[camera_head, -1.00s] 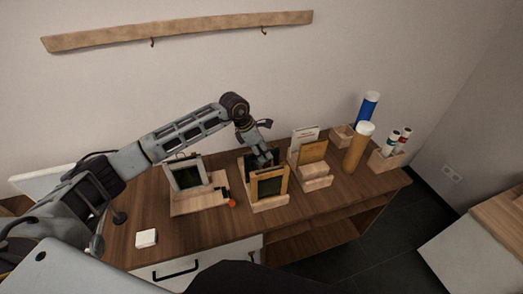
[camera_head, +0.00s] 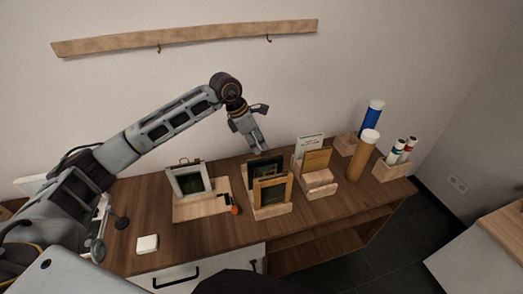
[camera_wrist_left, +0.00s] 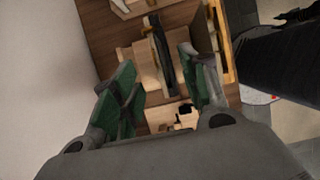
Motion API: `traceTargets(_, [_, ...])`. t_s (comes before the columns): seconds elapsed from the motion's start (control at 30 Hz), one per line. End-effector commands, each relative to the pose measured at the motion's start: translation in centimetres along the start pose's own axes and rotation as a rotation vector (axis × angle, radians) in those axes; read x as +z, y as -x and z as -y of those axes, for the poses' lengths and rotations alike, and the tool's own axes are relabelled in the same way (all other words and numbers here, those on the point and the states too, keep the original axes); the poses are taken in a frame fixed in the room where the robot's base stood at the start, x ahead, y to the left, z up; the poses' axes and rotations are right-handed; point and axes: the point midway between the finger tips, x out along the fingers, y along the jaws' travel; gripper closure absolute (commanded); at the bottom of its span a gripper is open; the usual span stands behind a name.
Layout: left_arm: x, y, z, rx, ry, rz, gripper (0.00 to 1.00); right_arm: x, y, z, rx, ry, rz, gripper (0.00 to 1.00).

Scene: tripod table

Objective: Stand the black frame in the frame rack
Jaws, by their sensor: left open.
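The black frame (camera_head: 262,168) stands near upright in the back part of the wooden frame rack (camera_head: 272,212), behind a gold-brown frame (camera_head: 272,190) that hides its lower part. My left gripper (camera_head: 262,148) is just above the black frame's top edge, open and apparently clear of it. In the left wrist view, the black frame (camera_wrist_left: 162,55) shows edge-on between the spread green-padded fingers of my left gripper (camera_wrist_left: 157,62), with the rack (camera_wrist_left: 145,65) under it. The gold-brown frame (camera_wrist_left: 222,45) is to the right there. My right gripper is out of view.
A grey-white frame (camera_head: 189,180) stands on a wooden holder (camera_head: 198,209) to the left, beside a small orange-red item (camera_head: 235,210). A card holder (camera_head: 320,189) and tubes (camera_head: 363,155) stand to the right. A white box (camera_head: 147,243) lies on the front left tabletop.

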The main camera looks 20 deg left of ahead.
Motion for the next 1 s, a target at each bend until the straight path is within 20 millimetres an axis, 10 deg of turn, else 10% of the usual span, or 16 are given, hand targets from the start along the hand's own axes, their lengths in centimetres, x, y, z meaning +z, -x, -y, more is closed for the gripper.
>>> traceTargets(0.4, [0.0, 4.0, 0.0, 0.0, 0.0, 0.001, 0.56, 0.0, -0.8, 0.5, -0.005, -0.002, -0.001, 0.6])
traceTargets(1.0, [0.0, 4.1, 0.0, -0.001, 0.0, 0.0, 0.56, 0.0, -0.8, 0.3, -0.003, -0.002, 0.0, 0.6])
